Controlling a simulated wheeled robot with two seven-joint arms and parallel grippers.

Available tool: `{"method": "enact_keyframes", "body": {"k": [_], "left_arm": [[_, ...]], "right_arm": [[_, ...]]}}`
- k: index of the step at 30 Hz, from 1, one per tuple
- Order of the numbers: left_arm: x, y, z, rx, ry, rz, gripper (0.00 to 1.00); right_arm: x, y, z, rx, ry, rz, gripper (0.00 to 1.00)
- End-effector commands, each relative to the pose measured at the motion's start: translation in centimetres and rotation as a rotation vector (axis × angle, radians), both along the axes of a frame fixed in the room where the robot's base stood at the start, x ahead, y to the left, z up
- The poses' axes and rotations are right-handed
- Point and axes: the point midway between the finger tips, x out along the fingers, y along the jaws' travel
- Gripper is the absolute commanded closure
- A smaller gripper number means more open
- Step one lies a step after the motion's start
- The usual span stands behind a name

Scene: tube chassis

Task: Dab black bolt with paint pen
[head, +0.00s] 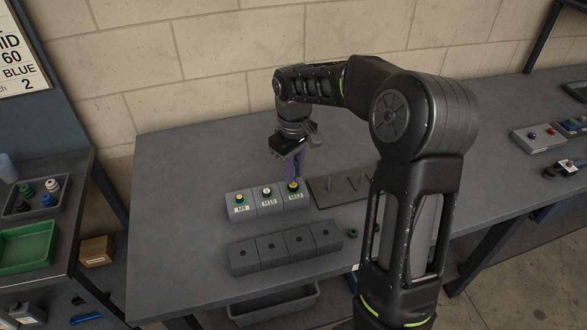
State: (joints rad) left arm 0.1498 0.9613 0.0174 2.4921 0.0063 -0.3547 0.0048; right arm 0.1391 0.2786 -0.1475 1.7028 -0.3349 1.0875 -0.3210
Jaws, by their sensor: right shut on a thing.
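A similar yellow-and-green piece (239,197) stands on the M8 block, and a white-topped piece (266,191) on M10. I cannot pick out a paint pen or a black bolt for certain. My left gripper is not in view.
A row of grey blocks with dark holes (285,248) sits in front. A small green part (352,233) lies nearby. A green tray (24,247) is on the left bench. The table's left side is clear.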

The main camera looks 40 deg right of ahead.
Motion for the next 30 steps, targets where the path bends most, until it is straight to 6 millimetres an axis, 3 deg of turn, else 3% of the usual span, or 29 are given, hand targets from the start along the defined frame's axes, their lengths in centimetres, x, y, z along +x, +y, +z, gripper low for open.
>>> {"method": "enact_keyframes", "body": {"k": [30], "left_arm": [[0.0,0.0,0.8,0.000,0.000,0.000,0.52]], "right_arm": [[0.0,0.0,1.0,0.000,-0.001,0.000,1.00]]}}
